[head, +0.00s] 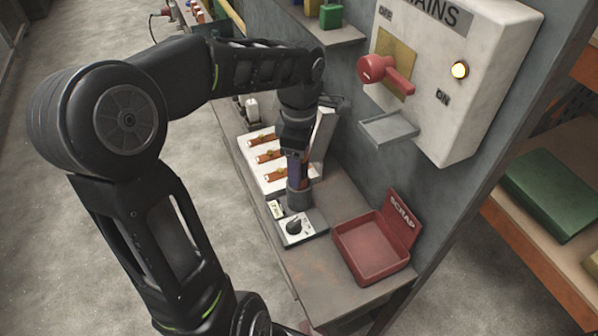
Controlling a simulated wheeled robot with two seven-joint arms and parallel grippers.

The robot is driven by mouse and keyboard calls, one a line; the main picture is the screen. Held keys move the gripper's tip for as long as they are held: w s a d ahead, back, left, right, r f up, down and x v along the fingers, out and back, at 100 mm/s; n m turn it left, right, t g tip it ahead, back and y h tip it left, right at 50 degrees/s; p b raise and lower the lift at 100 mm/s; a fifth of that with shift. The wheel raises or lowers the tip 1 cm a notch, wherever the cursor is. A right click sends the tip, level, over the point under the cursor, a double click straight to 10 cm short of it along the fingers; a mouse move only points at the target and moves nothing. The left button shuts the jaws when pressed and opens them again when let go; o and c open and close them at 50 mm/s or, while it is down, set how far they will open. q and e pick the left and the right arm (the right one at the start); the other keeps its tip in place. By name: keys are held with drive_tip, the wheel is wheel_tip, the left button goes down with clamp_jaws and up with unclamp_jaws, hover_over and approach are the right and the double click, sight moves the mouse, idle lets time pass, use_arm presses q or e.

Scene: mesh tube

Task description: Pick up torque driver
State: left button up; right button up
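What looks like the torque driver (293,173) stands upright, a slim purple-blue shape with an orange edge, its lower end in a grey round holder (301,199) on the bench. My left gripper (296,150) points down right over it, and its fingers overlap the driver's upper part. The fingers are dark and small here, so I cannot tell whether they are closed on it or only around it. My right gripper is not in view.
A white box with a black dial (293,227) sits in front of the holder. A white rack (257,158) with several orange-brown pieces is behind left. A red SCRAP tray (361,251) lies to the right. A grey wall carries a red-handled MAINS switch (387,76) with a small ledge (389,130).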

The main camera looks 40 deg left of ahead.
use_arm(q)
drive_tip(key=shift+c, duration=0.3)
clamp_jaws()
idle(0.5)
